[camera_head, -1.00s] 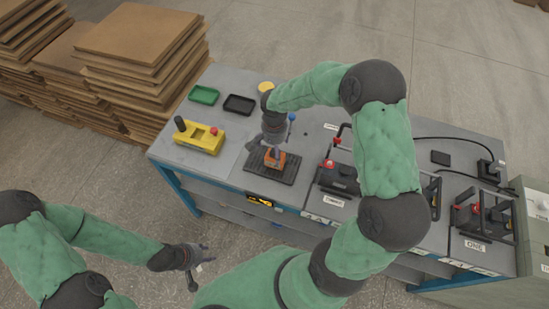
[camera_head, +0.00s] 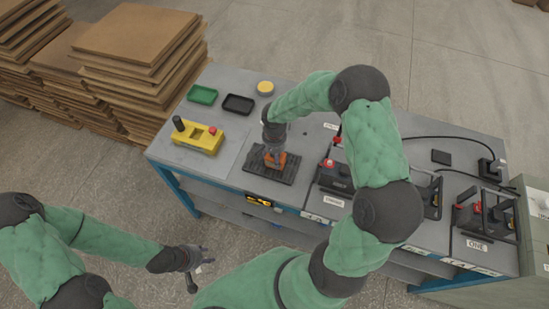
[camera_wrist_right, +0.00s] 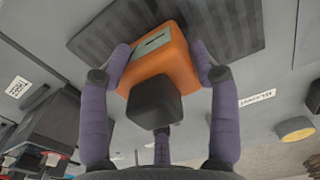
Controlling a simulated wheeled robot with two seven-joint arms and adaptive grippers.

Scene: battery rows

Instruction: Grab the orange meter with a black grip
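The orange meter with a black grip (camera_head: 281,161) stands on a dark ribbed mat (camera_head: 254,174) on the grey bench. My right gripper (camera_head: 274,154) comes down on it from above. In the right wrist view the meter (camera_wrist_right: 172,69) sits between the purple fingers of that gripper (camera_wrist_right: 161,65), with both fingertips against its sides. Its black grip (camera_wrist_right: 154,103) points toward the camera, between the fingers. The meter still appears to rest on the mat. My left gripper (camera_head: 204,257) is empty, its fingers apart, off the bench at lower left.
A yellow device (camera_head: 199,138), green tray (camera_head: 202,95), black tray (camera_head: 238,104) and yellow round object (camera_head: 265,88) lie left of and behind the mat. Black devices with red knobs (camera_head: 336,177) stand to the right. Stacked boards (camera_head: 140,35) stand beyond the bench's left end.

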